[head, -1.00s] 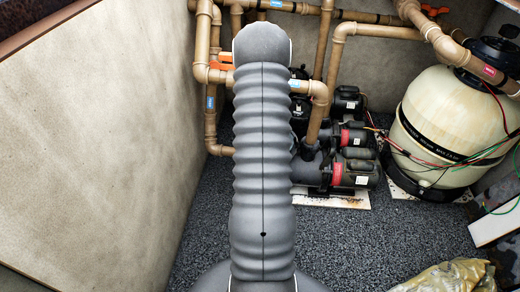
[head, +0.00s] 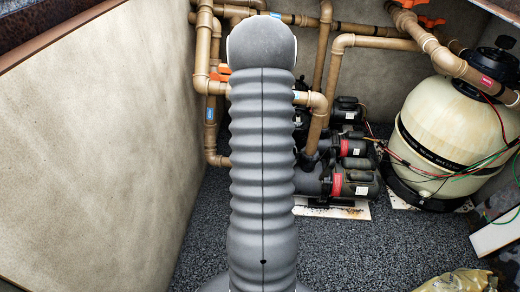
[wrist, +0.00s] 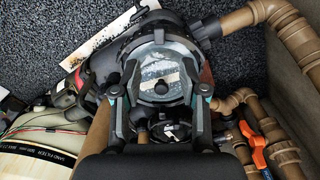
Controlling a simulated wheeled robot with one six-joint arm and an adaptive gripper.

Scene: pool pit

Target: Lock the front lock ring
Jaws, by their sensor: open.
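In the wrist view, the front pump's round clear lid (wrist: 162,62) sits inside a dark lock ring (wrist: 150,29) with lugs. My gripper (wrist: 160,90) is open, its two fingers spread to the left and right of the lid. The fingers look close to the ring, but I cannot tell whether they touch it. The lower part of the ring is partly hidden by my gripper. In the head view, the front pump (head: 350,183) shows right of my arm, which hides my gripper and most of the lid.
A second pump (head: 349,143) stands behind the front one. Brown pipes (head: 350,41) with orange valve handles (head: 222,73) run behind and above. A cream sand filter (head: 440,130) with loose wires stands right. The gravel floor (head: 370,250) in front is mostly clear.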

